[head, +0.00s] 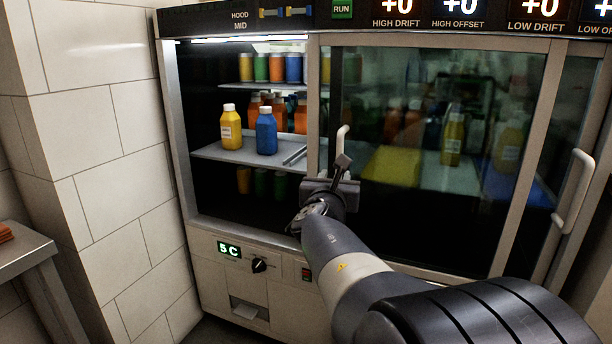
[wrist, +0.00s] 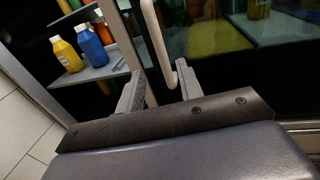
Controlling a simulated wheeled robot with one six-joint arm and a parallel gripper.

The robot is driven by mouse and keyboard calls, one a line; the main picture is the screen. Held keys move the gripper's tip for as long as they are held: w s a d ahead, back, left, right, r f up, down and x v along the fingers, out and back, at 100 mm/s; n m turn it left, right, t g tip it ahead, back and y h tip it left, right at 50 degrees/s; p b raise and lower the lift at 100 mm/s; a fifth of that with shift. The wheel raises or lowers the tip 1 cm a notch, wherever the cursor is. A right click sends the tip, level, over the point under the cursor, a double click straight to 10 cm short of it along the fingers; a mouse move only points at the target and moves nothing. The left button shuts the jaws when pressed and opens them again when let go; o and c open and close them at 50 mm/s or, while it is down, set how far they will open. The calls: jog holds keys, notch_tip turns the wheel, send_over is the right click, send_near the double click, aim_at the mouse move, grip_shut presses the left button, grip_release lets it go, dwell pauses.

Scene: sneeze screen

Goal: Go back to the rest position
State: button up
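My gripper (head: 342,168) is in front of the refrigerated cabinet, at the left door handle (head: 340,143). In the wrist view my gripper (wrist: 160,70) has its two fingers spread apart. The pale bar of the handle (wrist: 155,38) shows between them, and nothing is clearly clamped. I cannot tell if a finger touches it. The sliding glass door (head: 400,230) stands to the right, and the cabinet's left bay is open.
A yellow bottle (head: 231,127) and a blue bottle (head: 266,132) stand on the middle shelf (head: 225,153). Several more bottles stand behind. A second handle (head: 574,190) is at the right. A tiled wall (head: 125,200) and a metal table (head: 25,255) are at the left.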

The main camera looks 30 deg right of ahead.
jog(key=b+x, duration=0.1)
jog(key=x, duration=0.9)
jog(key=shift+w+d, duration=0.25)
jog(key=shift+w, duration=0.05)
jog(key=shift+w+a, duration=0.1)
jog(key=shift+a, duration=0.05)
